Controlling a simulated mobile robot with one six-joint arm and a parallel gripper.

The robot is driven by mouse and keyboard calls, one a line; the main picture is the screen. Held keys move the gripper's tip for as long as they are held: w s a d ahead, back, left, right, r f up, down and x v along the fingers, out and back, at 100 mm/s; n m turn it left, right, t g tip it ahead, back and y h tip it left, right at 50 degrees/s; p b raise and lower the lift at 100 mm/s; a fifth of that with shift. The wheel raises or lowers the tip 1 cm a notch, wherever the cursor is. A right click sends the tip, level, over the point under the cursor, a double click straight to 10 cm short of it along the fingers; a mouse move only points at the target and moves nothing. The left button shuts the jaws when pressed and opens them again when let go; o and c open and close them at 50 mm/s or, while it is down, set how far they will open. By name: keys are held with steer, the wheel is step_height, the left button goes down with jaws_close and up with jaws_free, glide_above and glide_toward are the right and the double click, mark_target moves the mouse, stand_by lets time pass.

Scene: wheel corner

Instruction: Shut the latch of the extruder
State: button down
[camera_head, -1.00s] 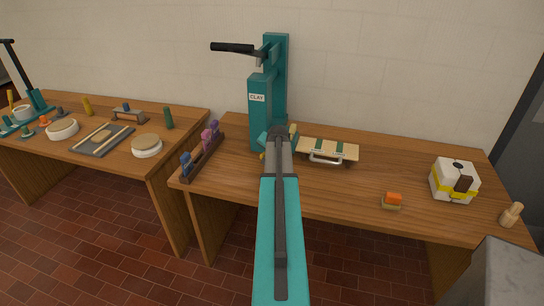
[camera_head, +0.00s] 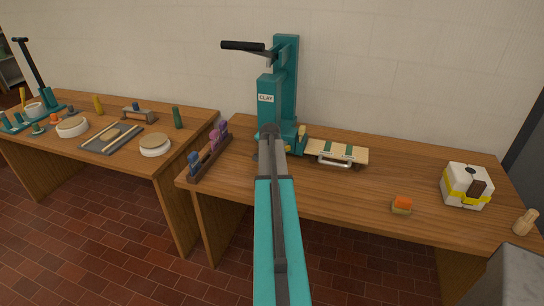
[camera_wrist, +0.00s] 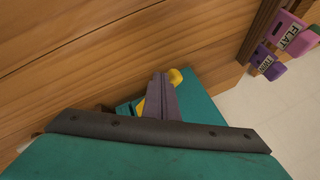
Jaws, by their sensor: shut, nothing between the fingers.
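The extruder (camera_head: 285,90) is a tall teal column with a "CLAY" label and a black lever at its top, standing at the back of the right bench. A yellow-tipped part (camera_head: 302,131) shows at its lower right side; I cannot tell surely that it is the latch. In the wrist view, my gripper (camera_wrist: 160,78) has its dark fingers together and empty. Yellow pieces (camera_wrist: 176,76) show beside and behind the fingertips, over a teal surface (camera_wrist: 200,97); contact cannot be told. In the head view my arm hides the fingers and the extruder's lower front.
A rack of labelled dies (camera_head: 210,158) stands left of the extruder. A board with a metal handle (camera_head: 335,153) lies to its right. The bench front centre-right is clear.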

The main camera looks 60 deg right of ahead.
steer(key=shift+w+b, duration=0.35)
steer(key=shift+w, duration=0.3)
steer(key=shift+w+d+m+g+b, duration=0.25)
steer(key=shift+w+m+g+b, duration=0.2)
steer(key=shift+m, duration=0.35)
steer(key=shift+w+d+f+b, duration=0.15)
steer(key=shift+w+d+b, duration=0.3)
steer(key=shift+w+b, duration=0.35)
steer(key=shift+w+d+b, duration=0.45)
steer(key=shift+w, duration=0.2)
steer(key=shift+w+d+r, duration=0.2)
steer(key=shift+w, duration=0.05)
steer(key=shift+w+d+r+h, duration=0.1)
steer(key=shift+r+h, duration=0.05)
steer(key=shift+h, duration=0.15)
